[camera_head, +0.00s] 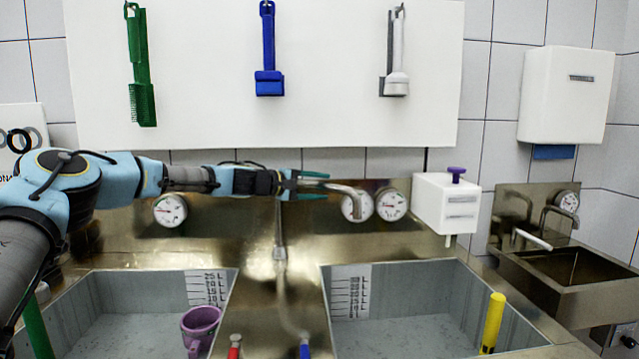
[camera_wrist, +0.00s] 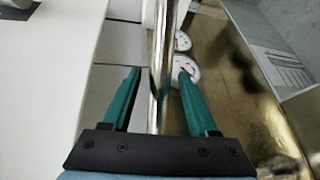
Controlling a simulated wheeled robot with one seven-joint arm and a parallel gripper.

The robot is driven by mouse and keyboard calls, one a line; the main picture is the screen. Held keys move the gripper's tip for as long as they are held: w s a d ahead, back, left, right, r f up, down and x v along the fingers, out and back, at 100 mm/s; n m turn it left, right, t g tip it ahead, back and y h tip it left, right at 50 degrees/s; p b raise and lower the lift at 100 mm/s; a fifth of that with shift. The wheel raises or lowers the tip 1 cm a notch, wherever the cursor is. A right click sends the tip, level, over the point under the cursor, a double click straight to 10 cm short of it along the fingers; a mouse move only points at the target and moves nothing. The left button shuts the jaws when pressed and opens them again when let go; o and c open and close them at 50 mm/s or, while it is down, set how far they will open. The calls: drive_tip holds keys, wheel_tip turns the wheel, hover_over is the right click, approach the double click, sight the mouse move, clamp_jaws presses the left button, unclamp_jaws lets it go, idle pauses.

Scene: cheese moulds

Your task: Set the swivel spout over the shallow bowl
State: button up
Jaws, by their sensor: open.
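The swivel spout (camera_head: 345,187) is a metal tube above the divider between two sink bowls. Its bent tip points right, on the right bowl's side in the picture. My gripper (camera_head: 312,185) is open, its green fingers on either side of the spout. In the wrist view the spout (camera_wrist: 160,75) runs between the fingers of my gripper (camera_wrist: 158,85); I cannot tell whether they touch it. The left bowl (camera_head: 85,290) and right bowl (camera_head: 400,273) both have level scales. The left one looks somewhat shallower, but depth is hard to judge.
A purple jug (camera_head: 200,325) stands in the left bowl. A yellow tube (camera_head: 493,322) stands in the right bowl. Red (camera_head: 235,342) and blue (camera_head: 305,348) taps are in front on the divider. Gauges (camera_head: 391,204) and a white dispenser (camera_head: 445,205) are behind and right.

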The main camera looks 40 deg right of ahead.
clamp_jaws()
idle(0.5)
idle(1.0)
